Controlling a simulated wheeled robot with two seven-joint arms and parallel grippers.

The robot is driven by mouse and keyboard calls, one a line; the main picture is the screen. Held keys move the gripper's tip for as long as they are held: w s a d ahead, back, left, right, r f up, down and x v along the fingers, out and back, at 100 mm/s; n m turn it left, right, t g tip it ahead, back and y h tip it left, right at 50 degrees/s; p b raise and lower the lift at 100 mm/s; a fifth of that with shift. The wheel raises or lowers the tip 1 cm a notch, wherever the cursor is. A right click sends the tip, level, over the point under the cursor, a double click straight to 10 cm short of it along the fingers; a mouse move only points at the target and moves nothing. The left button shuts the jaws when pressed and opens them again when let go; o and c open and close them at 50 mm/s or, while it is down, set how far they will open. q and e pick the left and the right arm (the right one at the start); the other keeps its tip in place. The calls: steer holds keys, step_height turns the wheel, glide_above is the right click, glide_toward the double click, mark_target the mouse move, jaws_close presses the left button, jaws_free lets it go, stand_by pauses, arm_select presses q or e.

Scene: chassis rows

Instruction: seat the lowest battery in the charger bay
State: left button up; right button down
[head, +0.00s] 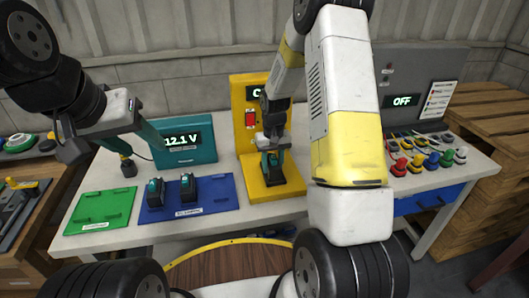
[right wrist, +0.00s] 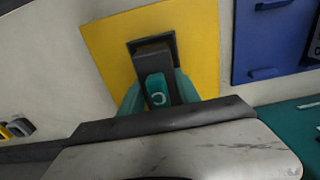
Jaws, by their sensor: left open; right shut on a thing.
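My right gripper (head: 272,150) is shut on a dark battery with a teal top (right wrist: 157,92), one teal finger on each side of it. The battery is at the dark bay of the yellow charger (head: 284,189), seen also in the right wrist view (right wrist: 110,42). How deep it sits in the bay I cannot tell. Two other dark batteries with teal parts, one left (head: 153,192) and one right (head: 188,187), stand on the blue mat (head: 217,194). My left gripper (head: 104,146) is open and empty, above the back left of the table.
A teal tester (head: 187,153) reads 12.1 V, with a cabled probe (head: 128,168) in front. A green mat (head: 98,218) with no battery lies at left. A grey panel (head: 425,83) reads OFF; coloured plugs (head: 431,161) stand at right.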

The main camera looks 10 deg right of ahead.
steer(key=c, duration=0.8)
jaws_free()
steer(key=shift+s+f, duration=0.3)
steer(key=shift+f, duration=0.35)
steer(key=r, duration=0.9)
steer(key=shift+w, duration=0.25)
steer(key=shift+r, duration=0.1)
steer(key=s+r+t+y, duration=0.1)
steer(key=s+r, duration=0.4)
steer(key=r, duration=0.3)
steer(key=s+r+t, duration=0.2)
steer(key=s+r, duration=0.2)
steer(key=r, duration=0.3)
steer(key=s+a+r+t, duration=0.1)
steer(key=s+r, duration=0.2)
steer(key=s, duration=0.4)
steer(key=s+a+r+t+y, duration=0.1)
steer(key=s+r+t, duration=0.1)
steer(key=s, duration=0.6)
steer(key=shift+r, duration=0.9)
